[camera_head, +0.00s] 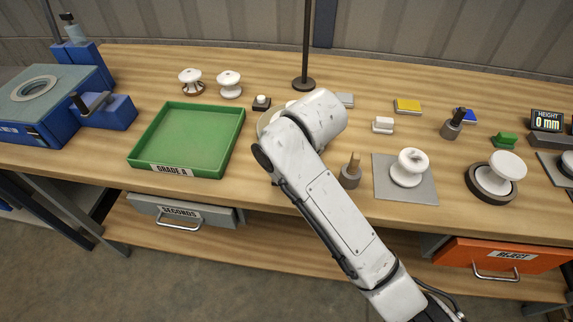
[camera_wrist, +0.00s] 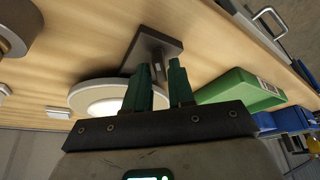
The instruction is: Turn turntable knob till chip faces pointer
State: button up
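My gripper (camera_wrist: 162,68) shows in the wrist view with its two dark green fingers apart. In the head view it is hidden behind my arm. A pale round disc (camera_wrist: 78,97) with a white piece (camera_wrist: 108,107) on it lies just left of the fingers, partly hidden by them. Part of the disc (camera_head: 263,123) shows left of my arm in the head view. A dark square plate with a short upright part (camera_wrist: 152,46) stands beyond the fingertips; whether this is the knob or pointer, and whether a finger touches it, I cannot tell. No chip is discernible.
The green tray (camera_head: 231,147) stands left of the disc. A small dark block with a white top (camera_head: 261,102) and a pole (camera_head: 304,84) stand behind. A peg on a round base (camera_head: 350,173) and an insulator on a grey plate (camera_head: 409,168) stand right of my arm.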

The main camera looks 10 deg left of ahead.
jog(key=p+v, duration=0.1)
jog(key=v, duration=0.9)
jog(key=shift+s+r, duration=0.15)
jog(key=shift+r, duration=0.05)
jog(key=s+d+f+m, duration=0.2)
jog(key=s+d+f, duration=0.45)
jog(key=f, duration=0.25)
jog(key=s+d+f+m, duration=0.3)
jog(key=s+d+f, duration=0.3)
jog(key=d+f, duration=0.2)
jog(key=s+d+f+m+g+h, duration=0.1)
jog(key=s+d+f, duration=0.2)
jog(key=s+d, duration=0.5)
jog(key=s+d+f+m+g+h, duration=0.1)
jog(key=s+d+f+m+h, duration=0.1)
jog(key=s+d+f, duration=0.2)
jog(key=s+d, duration=0.3)
jog(key=s, duration=0.3)
jog(key=shift+s+d+f, duration=0.3)
jog(key=shift+d, duration=0.05)
